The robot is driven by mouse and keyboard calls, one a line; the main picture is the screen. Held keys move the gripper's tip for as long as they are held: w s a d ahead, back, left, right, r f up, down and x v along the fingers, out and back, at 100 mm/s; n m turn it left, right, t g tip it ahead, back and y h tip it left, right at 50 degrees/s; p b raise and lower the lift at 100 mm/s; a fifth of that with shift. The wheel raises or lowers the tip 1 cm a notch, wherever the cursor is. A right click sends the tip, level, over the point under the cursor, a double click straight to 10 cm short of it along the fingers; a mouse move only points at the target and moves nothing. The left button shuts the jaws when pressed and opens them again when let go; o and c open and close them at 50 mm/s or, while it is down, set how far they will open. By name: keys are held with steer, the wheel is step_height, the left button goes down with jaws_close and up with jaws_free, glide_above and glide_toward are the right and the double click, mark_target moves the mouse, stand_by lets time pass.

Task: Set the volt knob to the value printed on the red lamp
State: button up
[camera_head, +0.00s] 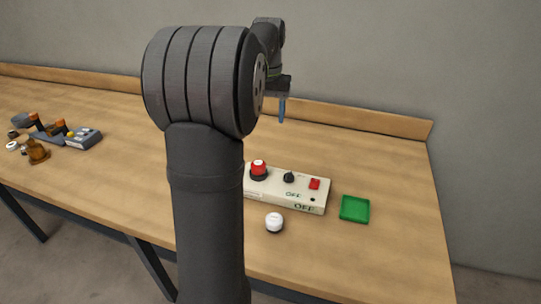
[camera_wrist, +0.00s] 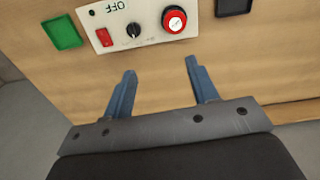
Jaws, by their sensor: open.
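A cream control box (camera_head: 285,200) stands on the table, right of my arm. At its left end is a round red part with a white top (camera_head: 258,168), which looks like the red lamp; in the wrist view (camera_wrist: 174,20) its white face has a mark too small to read. Beside it is a black knob (camera_head: 289,177), which also shows in the wrist view (camera_wrist: 133,31); its setting is not readable. My gripper (camera_head: 282,111) is open and empty above the table, behind the box. In the wrist view its blue fingers (camera_wrist: 160,72) are apart, with bare wood between them.
A red switch (camera_head: 314,183) is on the box, with "OFF" printed nearby. A white round object (camera_head: 275,222) stands in front. A green square tray (camera_head: 355,209) lies to the right. Small parts (camera_head: 84,139) crowd the far left. A wooden rail (camera_head: 350,119) runs along the back.

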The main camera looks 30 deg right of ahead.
steer(key=n, duration=0.2)
glide_above(289, 174)
step_height(289, 174, down, 3)
step_height(289, 174, down, 18)
steer(key=shift+r, duration=0.2)
steer(key=c, duration=1)
